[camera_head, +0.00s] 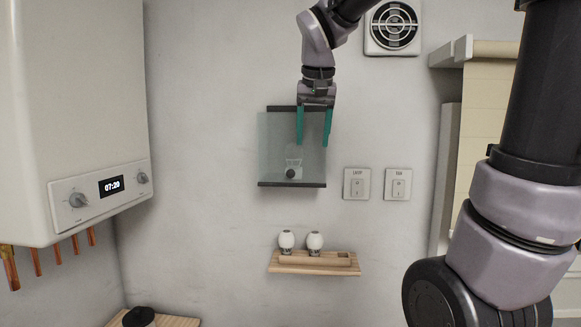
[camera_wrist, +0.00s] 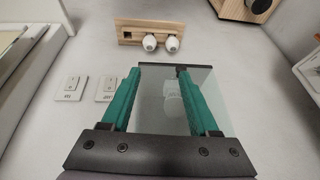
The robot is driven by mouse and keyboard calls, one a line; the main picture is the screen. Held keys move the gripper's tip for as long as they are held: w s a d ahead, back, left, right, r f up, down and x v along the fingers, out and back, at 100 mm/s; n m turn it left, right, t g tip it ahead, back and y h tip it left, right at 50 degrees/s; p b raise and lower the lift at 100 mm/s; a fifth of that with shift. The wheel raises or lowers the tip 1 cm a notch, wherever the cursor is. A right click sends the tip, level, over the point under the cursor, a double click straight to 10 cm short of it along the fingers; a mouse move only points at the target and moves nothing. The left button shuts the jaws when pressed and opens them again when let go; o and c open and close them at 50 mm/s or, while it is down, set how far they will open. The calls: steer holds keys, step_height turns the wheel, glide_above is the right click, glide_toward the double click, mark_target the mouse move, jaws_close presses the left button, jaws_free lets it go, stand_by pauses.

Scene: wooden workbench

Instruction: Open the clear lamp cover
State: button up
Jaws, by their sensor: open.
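The clear lamp cover (camera_head: 273,142) is a see-through box-like panel on the wall with dark bars along its top and bottom. A whitish shape and a dark round piece (camera_head: 290,173) show low in it. My gripper (camera_head: 313,144) is open, with its two teal fingers pointing down over the cover's upper right part. In the wrist view my gripper (camera_wrist: 160,71) has its fingers apart, with the clear cover (camera_wrist: 218,95) showing between and to the right of them. Nothing is held. I cannot tell whether a finger touches the cover.
A wooden shelf (camera_head: 315,268) with two white bulbs (camera_head: 315,241) is below the cover. Two wall switches (camera_head: 357,184) are to its right. A boiler (camera_head: 75,110) stands at left and a fan vent (camera_head: 392,27) is above. The wall between is bare.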

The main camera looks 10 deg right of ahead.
glide_toward(291, 170)
steer(key=shift+g+h, duration=0.3)
steer(key=x, duration=0.9)
steer(key=shift+w+a+r, duration=0.1)
steer(key=shift+w+a, duration=0.2)
steer(key=shift+c, duration=0.3)
jaws_close()
stand_by(0.5)
